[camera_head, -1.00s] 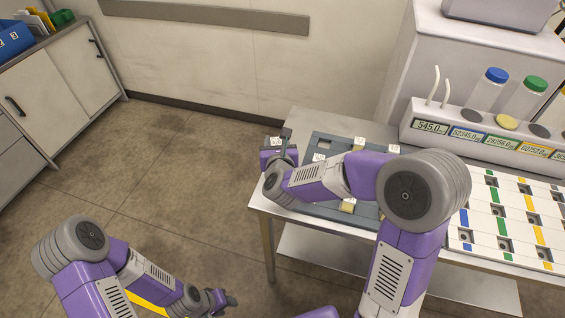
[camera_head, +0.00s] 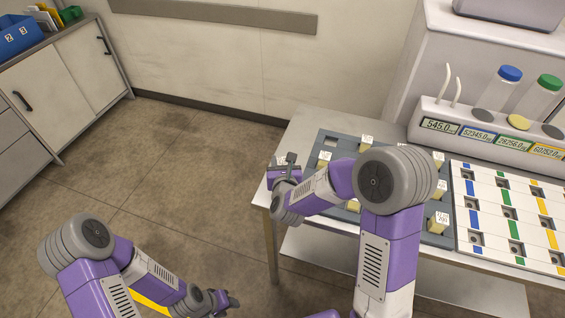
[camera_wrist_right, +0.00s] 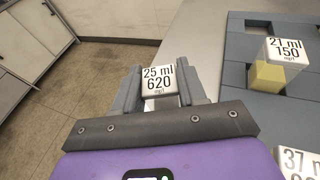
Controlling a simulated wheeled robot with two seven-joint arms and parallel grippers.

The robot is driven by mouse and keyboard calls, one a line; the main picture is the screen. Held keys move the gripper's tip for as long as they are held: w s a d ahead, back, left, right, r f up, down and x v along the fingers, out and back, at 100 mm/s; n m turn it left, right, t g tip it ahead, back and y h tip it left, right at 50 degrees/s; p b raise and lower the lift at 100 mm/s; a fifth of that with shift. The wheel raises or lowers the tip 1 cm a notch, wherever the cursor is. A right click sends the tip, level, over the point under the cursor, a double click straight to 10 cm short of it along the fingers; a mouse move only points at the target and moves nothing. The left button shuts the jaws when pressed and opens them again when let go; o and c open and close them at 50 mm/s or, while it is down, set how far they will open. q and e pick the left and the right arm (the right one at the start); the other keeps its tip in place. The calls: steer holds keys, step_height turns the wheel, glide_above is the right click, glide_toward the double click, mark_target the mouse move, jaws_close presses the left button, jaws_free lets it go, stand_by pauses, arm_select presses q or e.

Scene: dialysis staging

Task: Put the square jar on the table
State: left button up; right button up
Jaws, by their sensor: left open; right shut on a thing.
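My right gripper (camera_head: 284,165) is shut on a square jar (camera_wrist_right: 158,76) with a white top reading "25 ml 620 mg/l". The jar sits between both fingers in the right wrist view; its lower part is hidden. In that view the jar overlaps the left edge of the table (camera_wrist_right: 205,42), with floor to the left. I cannot tell whether it touches the tabletop. In the head view the gripper is at the left end of the table (camera_head: 303,127), left of the blue-grey rack (camera_head: 322,147). My left gripper (camera_head: 232,302) is open and empty, low over the floor.
The rack holds several other square jars, among them one reading "21 ml 150" (camera_wrist_right: 287,52). A white board with coloured strips (camera_head: 490,215) lies to its right. A scale unit with capped tubes (camera_head: 480,128) stands behind. A narrow bare strip of tabletop lies left of the rack.

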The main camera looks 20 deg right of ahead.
steer(key=shift+f, duration=0.15)
steer(key=o, duration=1.1)
steer(key=shift+s+a+r, duration=0.1)
steer(key=shift+s+r, duration=0.05)
steer(key=shift+r, duration=0.1)
steer(key=v, duration=0.9)
steer(key=shift+f, duration=0.1)
steer(key=s+b, duration=0.1)
steer(key=b, duration=0.4)
steer(key=shift+s+b, duration=0.2)
steer(key=shift+b, duration=0.15)
steer(key=shift+s+a+r+b, duration=0.1)
steer(key=shift+s+r+b, duration=0.2)
steer(key=shift+b, duration=0.35)
steer(key=shift+s+r, duration=0.1)
steer(key=shift+s, duration=0.1)
